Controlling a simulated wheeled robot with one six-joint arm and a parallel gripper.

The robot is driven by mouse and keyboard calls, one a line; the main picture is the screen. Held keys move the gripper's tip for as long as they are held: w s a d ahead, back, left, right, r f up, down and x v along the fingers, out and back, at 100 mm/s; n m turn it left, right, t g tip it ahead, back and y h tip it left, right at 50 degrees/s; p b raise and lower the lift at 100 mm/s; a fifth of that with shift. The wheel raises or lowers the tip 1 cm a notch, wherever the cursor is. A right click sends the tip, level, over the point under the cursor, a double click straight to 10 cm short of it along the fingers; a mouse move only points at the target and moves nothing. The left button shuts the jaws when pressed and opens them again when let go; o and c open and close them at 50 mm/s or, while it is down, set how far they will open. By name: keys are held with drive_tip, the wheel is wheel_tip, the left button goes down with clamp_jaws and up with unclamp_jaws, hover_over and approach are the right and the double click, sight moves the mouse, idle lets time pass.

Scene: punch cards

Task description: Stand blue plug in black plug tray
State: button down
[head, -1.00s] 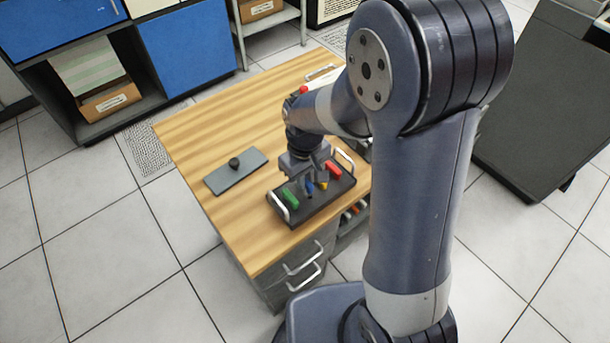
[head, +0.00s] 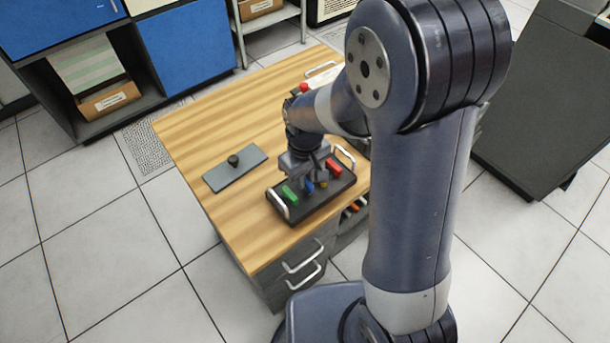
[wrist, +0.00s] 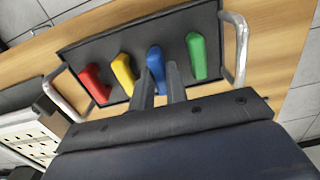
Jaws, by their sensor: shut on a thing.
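The black plug tray (head: 319,204) lies on the wooden table and has a white handle at each end. The blue plug (wrist: 155,62) is in the tray's row between the yellow plug (wrist: 122,73) and the green plug (wrist: 197,56). My gripper (wrist: 160,78) is down over the tray with its fingers around the near part of the blue plug, shut on it. In the head view the blue plug (head: 309,187) shows just below my gripper. Its lower end is hidden, so I cannot tell how deep it sits.
The red plug (wrist: 94,83) stands at the row's other end. A grey plate with a black knob (head: 236,169) lies left of the tray. The table's left part (head: 195,130) is clear. Drawers (head: 300,265) are below the front edge.

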drive_tip(key=shift+f+b, duration=0.65)
drive_tip(key=shift+f, duration=0.15)
idle(0.8)
drive_tip(key=c, duration=1.3)
unclamp_jaws()
wheel_tip(320, 180, up, 11)
drive_tip(key=shift+f, duration=0.1)
wheel_tip(320, 180, down, 11)
drive_tip(key=shift+r, duration=0.1)
drive_tip(key=shift+r+p, duration=0.3)
drive_tip(key=shift+r, duration=0.05)
